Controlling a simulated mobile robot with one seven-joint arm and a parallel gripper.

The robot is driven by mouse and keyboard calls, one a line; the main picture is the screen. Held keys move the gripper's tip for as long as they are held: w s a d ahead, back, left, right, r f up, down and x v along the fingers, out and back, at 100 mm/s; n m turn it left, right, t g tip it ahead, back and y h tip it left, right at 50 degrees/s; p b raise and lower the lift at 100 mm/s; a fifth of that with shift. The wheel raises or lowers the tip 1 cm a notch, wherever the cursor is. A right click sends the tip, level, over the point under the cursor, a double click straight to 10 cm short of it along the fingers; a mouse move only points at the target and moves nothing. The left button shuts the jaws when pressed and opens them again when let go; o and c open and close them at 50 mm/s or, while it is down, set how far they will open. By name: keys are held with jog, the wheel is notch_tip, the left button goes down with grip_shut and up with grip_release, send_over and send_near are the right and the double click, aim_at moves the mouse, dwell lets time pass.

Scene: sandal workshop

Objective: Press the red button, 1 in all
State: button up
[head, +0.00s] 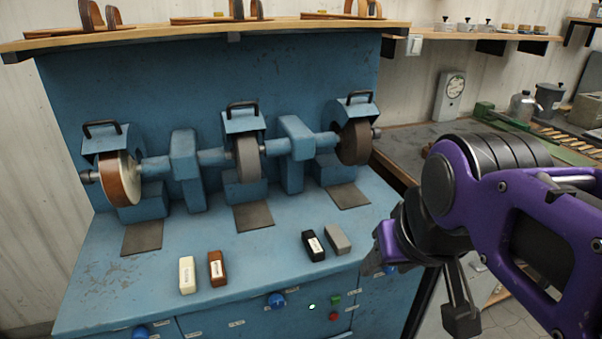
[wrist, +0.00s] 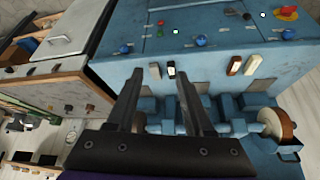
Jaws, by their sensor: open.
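The small red button (head: 334,316) is on the front panel of the blue grinding machine (head: 90,285), just below a green button (head: 336,300). In the wrist view the red button (wrist: 161,22) is near the top, beyond my fingertips and apart from them. My gripper (wrist: 160,72) is open and empty, with its two dark fingers spread. In the head view my gripper (head: 374,265) is partly hidden and hangs right of the red button and higher in the picture.
A lit green lamp (head: 312,307) and a blue knob (head: 276,300) are left of the button. A black block (head: 313,245) and a grey block (head: 338,240) lie on the machine's top near its front edge. A red knob on yellow (wrist: 288,12) shows farther along the panel.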

grip_shut()
dwell(1.4)
